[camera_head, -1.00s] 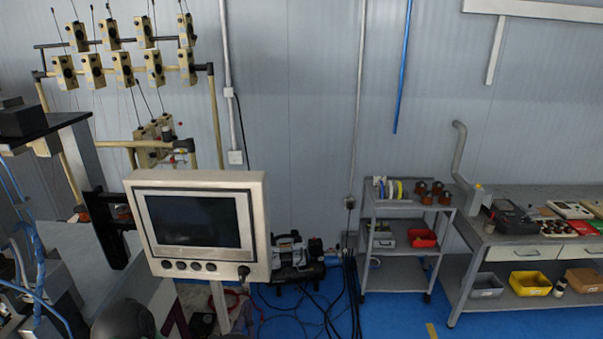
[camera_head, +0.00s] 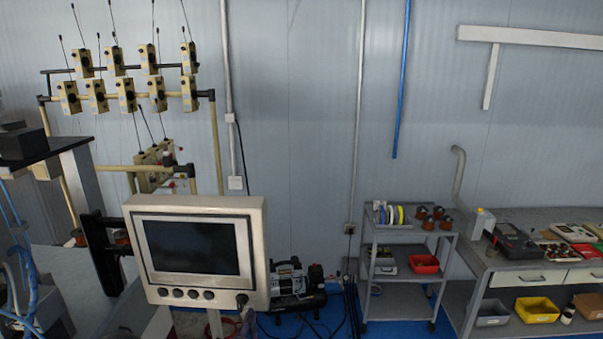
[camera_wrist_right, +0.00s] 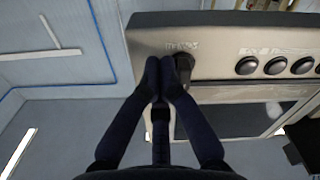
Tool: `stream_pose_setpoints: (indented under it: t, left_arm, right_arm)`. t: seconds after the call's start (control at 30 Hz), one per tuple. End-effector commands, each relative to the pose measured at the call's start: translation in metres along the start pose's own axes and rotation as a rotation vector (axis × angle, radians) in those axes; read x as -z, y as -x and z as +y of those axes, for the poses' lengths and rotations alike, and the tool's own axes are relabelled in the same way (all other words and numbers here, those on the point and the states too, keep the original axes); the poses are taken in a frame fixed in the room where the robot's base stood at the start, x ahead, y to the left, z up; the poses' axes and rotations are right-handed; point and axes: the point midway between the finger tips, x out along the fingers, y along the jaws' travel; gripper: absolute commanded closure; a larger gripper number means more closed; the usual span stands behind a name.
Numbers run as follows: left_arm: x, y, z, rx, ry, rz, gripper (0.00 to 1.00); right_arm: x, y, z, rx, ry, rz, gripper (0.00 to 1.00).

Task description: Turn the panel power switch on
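The grey control panel (camera_head: 257,240) stands at the left of centre in the head view, with a dark screen and a row of round black buttons. The black power switch (camera_head: 242,299) is at its lower right corner. In the right wrist view the panel (camera_wrist_right: 220,35) appears upside down, and the switch (camera_wrist_right: 184,66) is below small, unclear lettering. My right gripper (camera_wrist_right: 160,68) has its dark fingertips together, just left of the switch. Whether they touch it is unclear, and nothing shows between them.
A wire-tensioner rack (camera_head: 213,150) stands behind the panel at the left. A compressor (camera_head: 290,285) sits on the floor behind it. A grey shelf cart (camera_head: 390,236) and a workbench (camera_head: 530,266) with bins stand at the right.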

Motion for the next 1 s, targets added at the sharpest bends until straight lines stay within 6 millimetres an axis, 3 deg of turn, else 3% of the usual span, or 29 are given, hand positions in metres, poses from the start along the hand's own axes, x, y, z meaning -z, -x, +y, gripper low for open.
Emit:
stream_pose_setpoints:
  t: [1.0]
  left_arm:
    - [-0.0003,0.0063,0.0023,0.000,0.000,0.000,1.00]
  right_arm:
    - [0.0089,0.0002,-0.0036,0.000,0.000,0.001,1.00]
